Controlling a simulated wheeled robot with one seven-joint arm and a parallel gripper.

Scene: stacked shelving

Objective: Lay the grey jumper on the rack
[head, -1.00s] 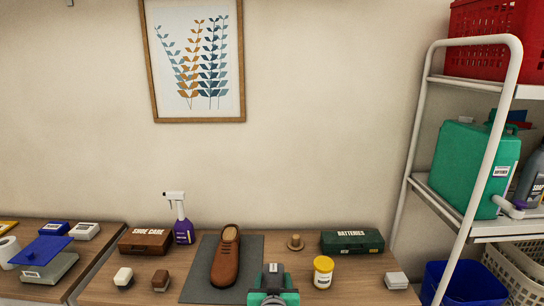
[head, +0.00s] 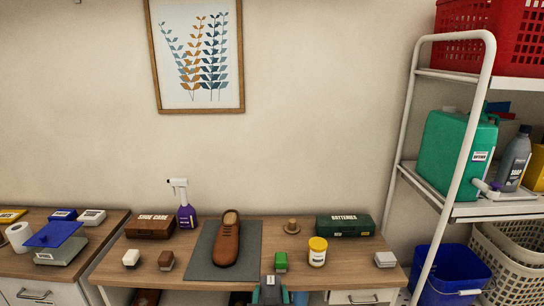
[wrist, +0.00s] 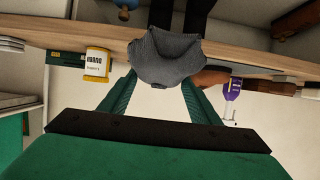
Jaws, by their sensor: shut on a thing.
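The grey jumper (wrist: 166,58) shows as a bunched grey cloth in the wrist view. My gripper (wrist: 159,86) is shut on it, with a green finger on each side. In the head view my gripper (head: 270,290) is at the bottom edge, in front of the table, and the jumper cannot be made out there. A white-framed shelving rack (head: 463,160) stands at the right. I cannot tell whether it is the rack named in the task.
The table (head: 120,270) holds a brown shoe (head: 226,243) on a grey mat, a spray bottle, boxes, brushes and a yellow tub (head: 317,251). The rack's shelves hold a red basket (head: 490,40), a green canister (head: 455,150) and bottles. A blue bin (head: 450,275) stands low beside it.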

